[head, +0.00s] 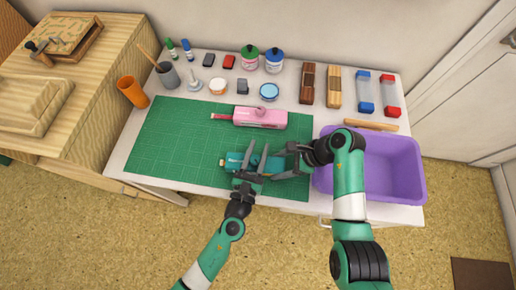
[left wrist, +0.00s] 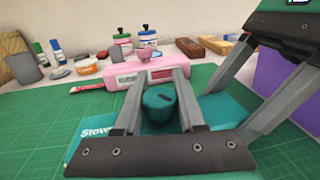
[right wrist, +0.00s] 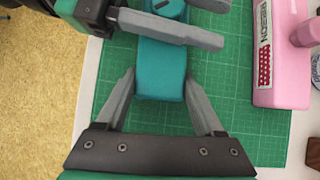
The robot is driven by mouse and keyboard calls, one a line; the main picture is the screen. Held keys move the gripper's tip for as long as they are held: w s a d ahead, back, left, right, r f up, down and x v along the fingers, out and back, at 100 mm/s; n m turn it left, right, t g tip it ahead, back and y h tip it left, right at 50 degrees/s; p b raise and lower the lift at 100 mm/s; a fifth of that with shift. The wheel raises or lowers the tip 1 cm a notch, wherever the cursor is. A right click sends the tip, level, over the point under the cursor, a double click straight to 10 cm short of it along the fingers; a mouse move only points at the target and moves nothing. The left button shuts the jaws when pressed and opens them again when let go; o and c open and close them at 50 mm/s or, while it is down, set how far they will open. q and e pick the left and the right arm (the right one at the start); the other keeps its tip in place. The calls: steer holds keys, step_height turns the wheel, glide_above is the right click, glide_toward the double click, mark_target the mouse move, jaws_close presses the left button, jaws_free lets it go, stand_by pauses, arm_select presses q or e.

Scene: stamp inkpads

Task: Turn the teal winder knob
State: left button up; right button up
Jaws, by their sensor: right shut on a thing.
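A teal label dispenser (head: 232,161) lies on the green cutting mat (head: 165,140). It also shows in the left wrist view (left wrist: 222,108) and in the right wrist view (right wrist: 160,72). Its round teal winder knob (left wrist: 160,107) stands up from its top. My left gripper (head: 256,150) is open, its fingers on either side of the knob with gaps visible in the left wrist view. My right gripper (right wrist: 160,82) is shut on the dispenser's body near its right end. In the head view the knob is mostly hidden by the left gripper's fingers.
A pink dispenser (head: 260,118) lies just behind on the mat. A purple bin (head: 398,160) stands to the right, under my right arm. Cups, ink jars, pads and wooden blocks line the back. The mat's left part is clear.

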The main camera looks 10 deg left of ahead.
arm_select(q)
jaws_close()
steer(key=shift+d+r+m+h, duration=0.1)
steer(key=shift+m+h, duration=0.5)
steer(key=shift+h, duration=0.3)
steer(key=shift+d+h, duration=0.1)
steer(key=shift+h, duration=0.2)
steer(key=o, duration=0.7)
jaws_free()
steer(key=shift+s, duration=0.1)
steer(key=shift+o, duration=0.2)
steer(key=v, duration=1.2)
steer(key=shift+r, duration=0.1)
